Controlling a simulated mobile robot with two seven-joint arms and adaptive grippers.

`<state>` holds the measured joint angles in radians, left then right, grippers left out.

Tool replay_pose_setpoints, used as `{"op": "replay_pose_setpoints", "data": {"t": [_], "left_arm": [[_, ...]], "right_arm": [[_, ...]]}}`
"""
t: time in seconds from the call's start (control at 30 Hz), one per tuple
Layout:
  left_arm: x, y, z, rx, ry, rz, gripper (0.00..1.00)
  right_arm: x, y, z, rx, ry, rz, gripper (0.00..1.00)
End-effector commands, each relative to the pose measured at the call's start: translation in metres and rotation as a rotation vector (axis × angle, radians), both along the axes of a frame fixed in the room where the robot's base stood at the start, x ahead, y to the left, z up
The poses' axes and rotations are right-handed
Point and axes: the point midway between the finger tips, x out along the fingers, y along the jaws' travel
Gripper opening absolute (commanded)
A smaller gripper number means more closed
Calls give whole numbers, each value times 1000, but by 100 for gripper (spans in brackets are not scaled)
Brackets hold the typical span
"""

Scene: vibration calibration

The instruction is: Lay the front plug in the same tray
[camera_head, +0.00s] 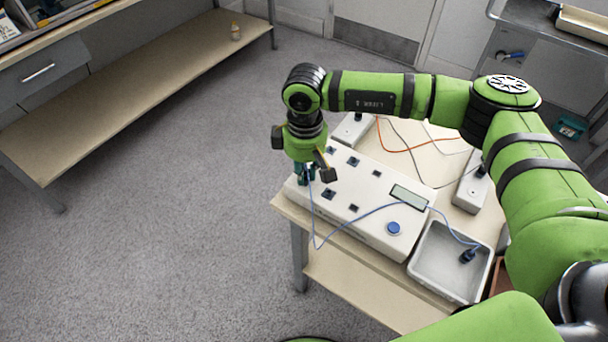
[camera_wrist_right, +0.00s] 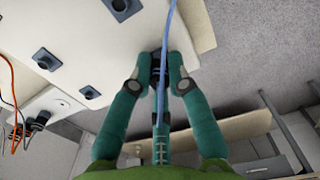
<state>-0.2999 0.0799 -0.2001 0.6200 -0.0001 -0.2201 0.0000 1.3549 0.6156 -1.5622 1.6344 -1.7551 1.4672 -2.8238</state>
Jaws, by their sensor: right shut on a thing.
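My right gripper (camera_head: 306,174) is shut over the front left end of the white box (camera_head: 366,232). In the right wrist view, its two teal fingers (camera_wrist_right: 160,80) close around a dark plug (camera_wrist_right: 155,70) with a blue cable (camera_wrist_right: 162,110). The fingers hide most of this plug, and I cannot tell whether it still sits in a socket. The blue cable loops across the box to another dark plug (camera_head: 467,256), which lies in the grey tray (camera_head: 422,268). My left gripper is not in view.
The box has several dark sockets, a display (camera_head: 409,196) and a blue button (camera_head: 393,228). Behind it are white blocks with plugs and an orange cable (camera_head: 405,150). The tray has bare floor around its plug. A low shelf bench (camera_head: 130,105) stands at left.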

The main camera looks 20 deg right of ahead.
Motion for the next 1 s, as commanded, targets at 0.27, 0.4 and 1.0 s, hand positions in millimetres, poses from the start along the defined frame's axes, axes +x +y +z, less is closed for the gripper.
{"op": "replay_pose_setpoints", "data": {"t": [0.27,0.4,1.0], "left_arm": [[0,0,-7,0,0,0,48],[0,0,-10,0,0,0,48],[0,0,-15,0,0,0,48]], "right_arm": [[-1,0,-3,-1,4,62,0],[-2,0,-3,-2,5,92,0],[-1,0,-1,-2,4,159,0]]}}
